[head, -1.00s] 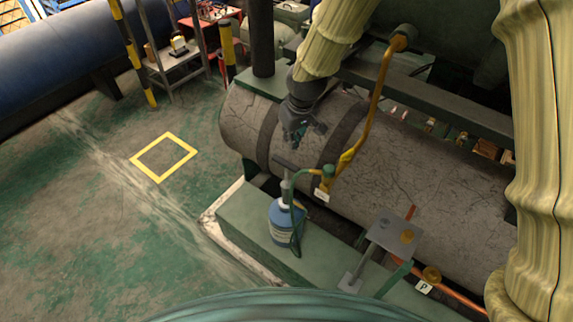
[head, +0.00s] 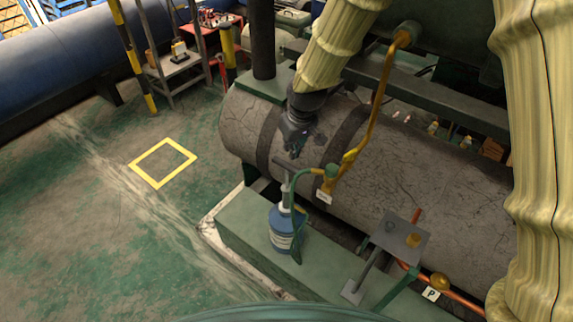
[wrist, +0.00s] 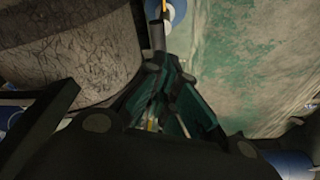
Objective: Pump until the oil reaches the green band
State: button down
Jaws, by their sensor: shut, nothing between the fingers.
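A blue pump bottle (head: 284,230) with a white label stands upright on the green ledge beside the large grey tank. Its grey T-shaped pump handle (head: 290,168) sticks up from the top. My gripper (head: 293,153) is shut and empty, pointing down just above the handle; whether it touches the handle is not clear. In the wrist view my gripper's fingers (wrist: 168,72) are together, with the grey handle (wrist: 157,35) just beyond them and part of the blue bottle (wrist: 178,10) at the top edge. I cannot make out a green band or an oil level.
The grey tank (head: 420,195) lies behind the bottle. A grey plate bracket (head: 400,237) stands to the right. The floor left of the ledge is open, with a yellow square (head: 162,163).

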aim_at(287, 165)
jog(key=shift+b+x, duration=2.15)
jog(key=shift+x, duration=0.9)
jog(key=shift+f, duration=0.1)
